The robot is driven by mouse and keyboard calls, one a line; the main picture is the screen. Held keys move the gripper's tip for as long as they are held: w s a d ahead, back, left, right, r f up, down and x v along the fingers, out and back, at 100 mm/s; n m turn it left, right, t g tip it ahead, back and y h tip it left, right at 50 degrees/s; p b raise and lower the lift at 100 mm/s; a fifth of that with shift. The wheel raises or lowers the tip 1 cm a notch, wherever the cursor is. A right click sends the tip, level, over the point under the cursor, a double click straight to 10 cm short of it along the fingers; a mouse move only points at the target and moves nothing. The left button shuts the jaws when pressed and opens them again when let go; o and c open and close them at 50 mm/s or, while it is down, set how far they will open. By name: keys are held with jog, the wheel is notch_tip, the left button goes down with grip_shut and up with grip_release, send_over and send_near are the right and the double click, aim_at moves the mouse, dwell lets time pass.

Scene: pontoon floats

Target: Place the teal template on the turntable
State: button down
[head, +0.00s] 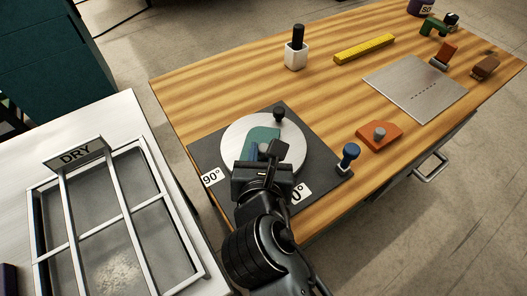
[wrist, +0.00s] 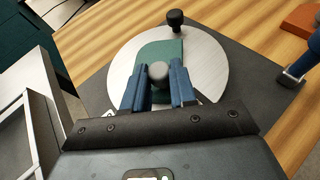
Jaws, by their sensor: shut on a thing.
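The teal template (head: 263,137) lies over the round silver turntable (head: 235,134), inside its rim as seen from above. In the wrist view the template (wrist: 160,52) spreads beyond my fingers over the turntable (wrist: 209,65). My gripper (wrist: 159,85) has its blue fingers shut on the template's grey knob (wrist: 158,70). In the head view my gripper (head: 262,157) hides the near part of the template and turntable. I cannot tell whether the template touches the disc. A black knob (head: 279,113) stands at the turntable's far edge.
The turntable sits on a dark base plate (head: 325,165) with angle labels. A blue-handled tool (head: 348,155) stands at its right corner. An orange template (head: 379,135), a metal plate (head: 416,88), a yellow ruler (head: 364,48) and a white bottle (head: 295,52) are farther off. A DRY rack (head: 110,222) is left.

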jog(key=c, duration=0.9)
grip_release()
jog(key=shift+r, duration=0.1)
jog(key=v, duration=1.2)
jog(key=shift+d, duration=0.1)
